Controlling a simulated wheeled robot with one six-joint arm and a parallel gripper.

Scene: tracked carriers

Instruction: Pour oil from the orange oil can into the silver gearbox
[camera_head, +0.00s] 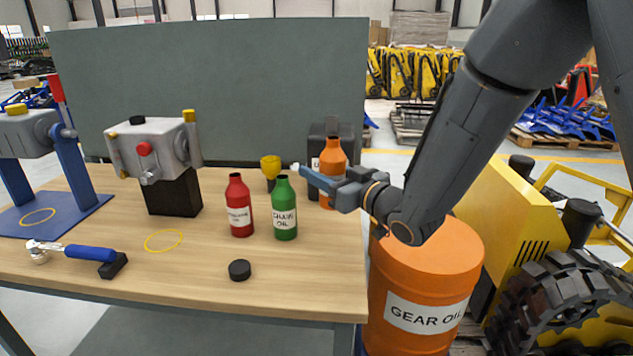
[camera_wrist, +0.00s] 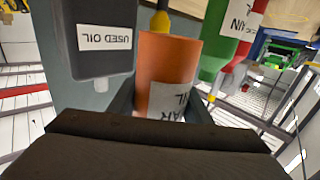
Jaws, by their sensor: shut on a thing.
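The orange oil can (camera_head: 333,158) is upright at the right end of the workbench. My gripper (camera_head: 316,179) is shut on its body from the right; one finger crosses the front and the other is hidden. In the wrist view the can (camera_wrist: 167,62) sits between the fingers (camera_wrist: 160,104), with its label partly hidden. I cannot tell whether its base touches the bench. The silver gearbox (camera_head: 128,150) stands on a black block at the left, well away from my gripper. It has a black cap on top, a red knob in front and a yellow plug at upper right.
A green bottle (camera_head: 285,212) and a red bottle (camera_head: 239,210) stand left of the can. A yellow funnel (camera_head: 270,164) and a dark used-oil container (camera_head: 318,138) are behind.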

